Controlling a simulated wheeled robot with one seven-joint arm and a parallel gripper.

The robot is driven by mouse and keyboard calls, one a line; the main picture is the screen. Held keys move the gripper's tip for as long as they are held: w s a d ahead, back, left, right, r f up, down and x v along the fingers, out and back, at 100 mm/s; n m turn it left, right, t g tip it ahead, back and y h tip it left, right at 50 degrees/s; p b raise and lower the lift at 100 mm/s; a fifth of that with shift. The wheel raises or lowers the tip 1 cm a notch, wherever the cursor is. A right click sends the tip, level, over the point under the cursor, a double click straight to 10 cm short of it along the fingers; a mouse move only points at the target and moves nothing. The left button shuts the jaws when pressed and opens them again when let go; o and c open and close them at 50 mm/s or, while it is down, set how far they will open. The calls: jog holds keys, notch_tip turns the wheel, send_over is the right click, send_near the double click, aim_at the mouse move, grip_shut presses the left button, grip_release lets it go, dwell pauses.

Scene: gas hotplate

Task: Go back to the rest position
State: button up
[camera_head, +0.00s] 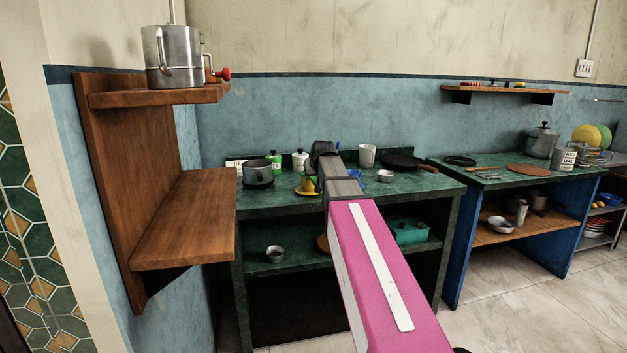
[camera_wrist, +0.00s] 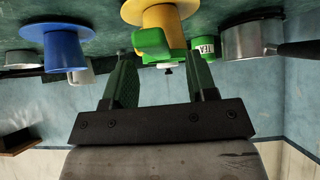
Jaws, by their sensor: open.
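My gripper (camera_head: 322,150) is at the end of the pink arm, stretched out over the green hotplate counter (camera_head: 345,192). In the wrist view, which looks upside down, my gripper (camera_wrist: 160,62) has its two dark fingers spread apart. Nothing is held between them. A yellow cup (camera_wrist: 165,22) on a yellow saucer, with green parts around it, shows beyond the fingertips. The yellow cup (camera_head: 308,185) also shows in the head view, just left of my gripper. The exact gap between the fingertips and the cup is hard to tell.
A blue cup (camera_wrist: 63,52) on its saucer and a metal pot (camera_wrist: 248,40) flank the fingers in the wrist view. A white mug (camera_head: 367,155), small bowl (camera_head: 385,176) and dark pan (camera_head: 408,162) stand on the counter. A wooden shelf (camera_head: 190,215) juts out at left.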

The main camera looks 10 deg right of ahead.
jog(key=v, duration=0.7)
jog(key=s+a+f+g, duration=0.15)
jog(key=s+f, duration=0.45)
jog(key=f, duration=0.6)
jog(key=s+a+f+g, duration=0.1)
jog(key=s+f+g, duration=0.3)
jog(key=f, duration=0.9)
jog(key=s+a+f+g, duration=0.2)
jog(key=s+f+g, duration=0.1)
jog(key=s+f, duration=1.3)
jog(key=shift+s, duration=0.5)
